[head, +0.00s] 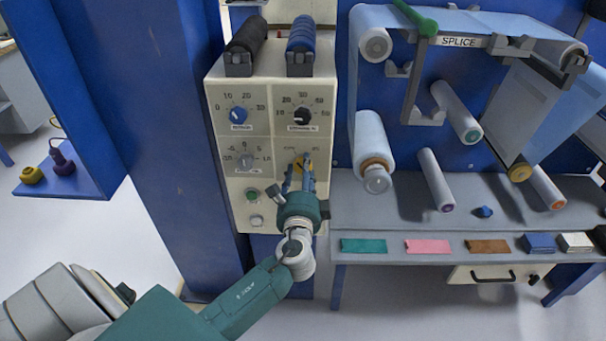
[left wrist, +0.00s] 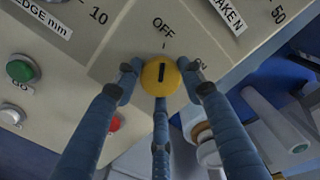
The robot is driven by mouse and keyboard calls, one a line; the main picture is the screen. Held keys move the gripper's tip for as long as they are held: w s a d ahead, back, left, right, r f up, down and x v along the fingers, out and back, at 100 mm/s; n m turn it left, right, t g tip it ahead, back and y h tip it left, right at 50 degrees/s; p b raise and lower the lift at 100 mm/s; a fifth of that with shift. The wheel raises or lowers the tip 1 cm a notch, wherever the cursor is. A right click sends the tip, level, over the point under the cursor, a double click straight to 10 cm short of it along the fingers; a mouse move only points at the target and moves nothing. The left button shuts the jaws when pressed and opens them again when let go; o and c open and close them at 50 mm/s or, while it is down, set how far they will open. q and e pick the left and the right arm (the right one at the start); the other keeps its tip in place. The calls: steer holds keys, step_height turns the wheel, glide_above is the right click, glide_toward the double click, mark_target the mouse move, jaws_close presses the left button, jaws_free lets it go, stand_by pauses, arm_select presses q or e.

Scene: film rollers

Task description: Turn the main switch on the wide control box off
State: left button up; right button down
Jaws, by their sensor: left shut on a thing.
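The wide control box (head: 265,75) is a cream panel with several dials and buttons. Its main switch is a round yellow knob (head: 303,161) at the lower right of the panel. In the left wrist view the yellow knob (left wrist: 154,86) bears a black mark, roughly in line with a small tick below the word OFF. A second label at right is mostly hidden by a finger. My left gripper (head: 299,177) reaches the panel from below, its blue fingers around the knob and shut on it; the fingers also show in the left wrist view (left wrist: 160,92). My right gripper is not in view.
Blue and black dials (head: 238,115) sit above on the panel. A green button (head: 252,194) is to the lower left, and a red button (left wrist: 116,123) shows beside a finger. A grey bench (head: 400,215) with film rollers (head: 374,150) stands close at right.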

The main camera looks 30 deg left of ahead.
arm_select(q)
steer(key=shift+a+r, duration=0.35)
steer(key=o, duration=1)
steer(key=shift+o, duration=0.6)
steer(key=shift+s+a+f, duration=0.1)
steer(key=shift+s, duration=0.05)
steer(key=shift+s+d+f, duration=0.2)
steer(key=shift+s+d, duration=0.15)
steer(key=shift+d, duration=0.1)
steer(key=v, duration=1.1)
